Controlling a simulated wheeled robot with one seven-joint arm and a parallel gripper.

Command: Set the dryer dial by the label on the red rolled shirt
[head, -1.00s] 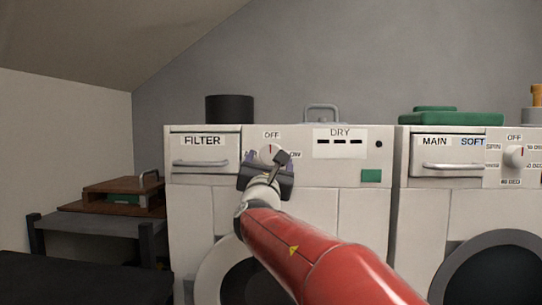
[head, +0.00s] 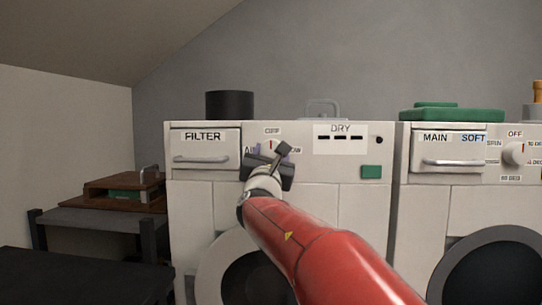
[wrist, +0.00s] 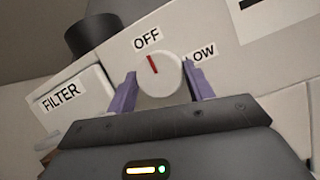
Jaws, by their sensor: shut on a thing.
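The dryer (head: 215,220) is the white machine left of centre, with DRY on its panel. Its white round dial (wrist: 160,78) has a red pointer mark, which points up at the OFF label (wrist: 147,38) in the wrist view. A label at the dial's right (wrist: 204,50) is partly covered and reads "OW". My gripper (wrist: 160,72) is shut on the dial, one purple finger on either side. In the head view my gripper (head: 267,165) hides most of the dial and the labels beneath it. The red rolled shirt is not visible.
A FILTER drawer (head: 205,150) is left of the dial. A black cylinder (head: 229,105) and a faint handle stand on the dryer's top. A second machine (head: 425,180), with its own dial and a green folded item on top, stands at right. A dark bench (head: 85,270) is lower left.

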